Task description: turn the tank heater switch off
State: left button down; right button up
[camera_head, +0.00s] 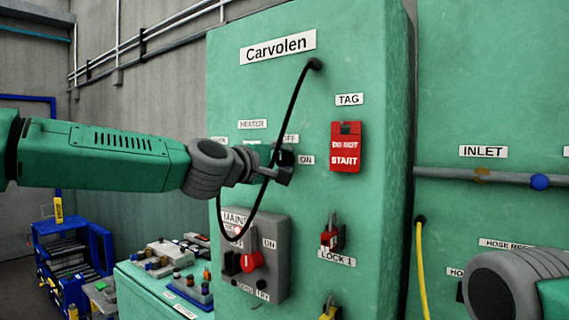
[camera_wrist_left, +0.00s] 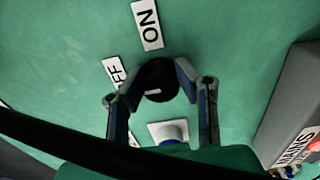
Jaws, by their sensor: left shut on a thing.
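The tank heater switch is a round black knob (camera_wrist_left: 158,76) on the green cabinet, best seen in the left wrist view. A short white mark shows on its face; I cannot tell for sure which label it points to. The ON label (camera_wrist_left: 148,25) and the partly covered OFF label (camera_wrist_left: 115,73) lie beside it. My left gripper (camera_wrist_left: 159,84) is shut on the knob, one finger on each side. In the head view the left gripper (camera_head: 282,168) is at the cabinet face, below the HEATER label (camera_head: 252,124), and mostly hides the knob.
A black cable (camera_head: 292,108) loops down the cabinet, passing in front of my left gripper. The grey mains box (camera_head: 262,272) with a red knob is below. A red tag (camera_head: 345,147) and a red lock (camera_head: 331,236) are to the right.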

pick_arm(q)
jog(key=shift+w+a+f, duration=0.1)
dwell(0.4)
jog(key=c, duration=1.3)
grip_release()
jog(key=shift+o, duration=0.2)
jog(key=shift+w+f, duration=0.1)
jog(key=shift+w, duration=0.05)
jog(key=shift+a, duration=0.1)
jog(key=shift+s+a, duration=0.15)
jog(key=shift+s, duration=0.2)
jog(key=v, duration=1.1)
jog(key=shift+a, duration=0.2)
jog(key=shift+d+f, duration=0.1)
